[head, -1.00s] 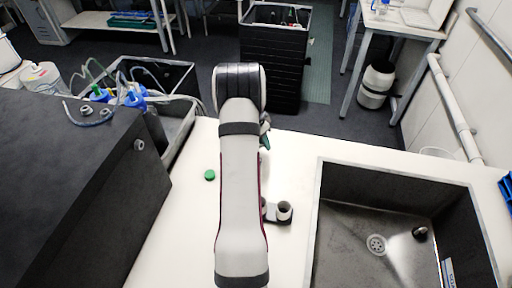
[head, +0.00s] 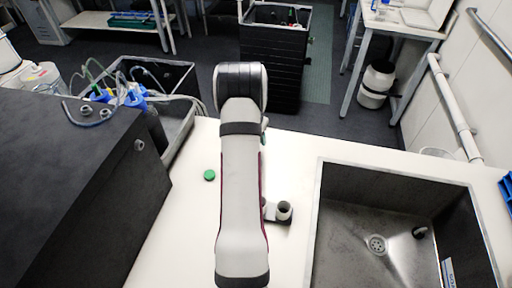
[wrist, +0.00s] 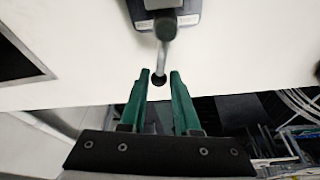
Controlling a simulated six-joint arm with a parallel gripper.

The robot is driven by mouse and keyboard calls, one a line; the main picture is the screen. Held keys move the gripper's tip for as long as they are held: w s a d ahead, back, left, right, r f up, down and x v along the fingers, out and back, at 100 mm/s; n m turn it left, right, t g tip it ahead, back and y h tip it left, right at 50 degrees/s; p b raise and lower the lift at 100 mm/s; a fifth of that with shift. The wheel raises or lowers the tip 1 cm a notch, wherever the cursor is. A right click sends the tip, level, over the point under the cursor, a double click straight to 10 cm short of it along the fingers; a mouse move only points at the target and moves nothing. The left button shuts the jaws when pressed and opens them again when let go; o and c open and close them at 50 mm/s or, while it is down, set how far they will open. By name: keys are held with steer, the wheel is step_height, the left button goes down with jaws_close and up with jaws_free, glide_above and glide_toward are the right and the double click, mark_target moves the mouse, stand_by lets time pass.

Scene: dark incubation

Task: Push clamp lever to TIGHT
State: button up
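In the wrist view, the clamp lever (wrist: 164,50) is a grey rod coming from a dark grey clamp body (wrist: 185,20) at the top edge, ending in a dark round knob (wrist: 158,82). My gripper (wrist: 160,74) has two green fingers standing apart, one on each side of the knob. I see no clear contact between fingers and knob. Any TIGHT mark is unreadable. In the head view my own arm hides the lever and nearly all of my gripper; only a green sliver (head: 264,138) shows at the arm's right edge.
A green cap (head: 209,175) lies on the white bench (head: 185,215). A sink (head: 350,250) is cut into the right side. A large black box (head: 80,190) stands at left.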

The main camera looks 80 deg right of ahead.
steer(key=shift+w+n, duration=0.1)
steer(key=shift+n, duration=0.2)
steer(key=shift+w+d+n+t, duration=0.1)
steer(key=shift+w+n+t, duration=0.35)
steer(key=shift+n, duration=0.65)
steer(key=shift+w, duration=0.1)
steer(key=shift+w+n+t, duration=0.25)
steer(key=shift+w+n, duration=0.3)
steer(key=shift+n, duration=0.65)
steer(key=shift+w+a+n+t, duration=0.25)
steer(key=shift+w+n+t, duration=0.25)
steer(key=shift+n, duration=0.7)
steer(key=shift+w, duration=0.1)
